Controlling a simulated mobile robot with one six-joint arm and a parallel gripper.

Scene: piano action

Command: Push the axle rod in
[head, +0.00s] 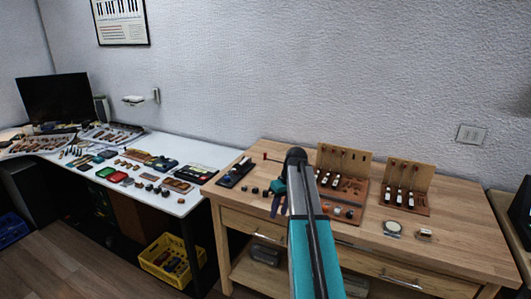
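A thin rod with a red end (265,157) lies near the back of the wooden workbench (470,240), left of my arm's dark joint. It may be the axle rod, but it is too small to be sure. A wooden piano action stand (357,160) with white-fronted parts stands just right of my arm, partly hidden by it. A second, similar stand (424,180) stands farther right. My gripper (279,207) shows small, with blue and dark parts, above the bench left of the arm. Its fingertips are too small to read, and I see nothing clearly held.
Small dark blocks (255,190) and a black tray (236,172) lie on the bench's left. A round dish (392,228) and a small metal-looking item (425,234) lie at the front right. A white table (150,197) with many parts stands left; a yellow crate (152,267) is below.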

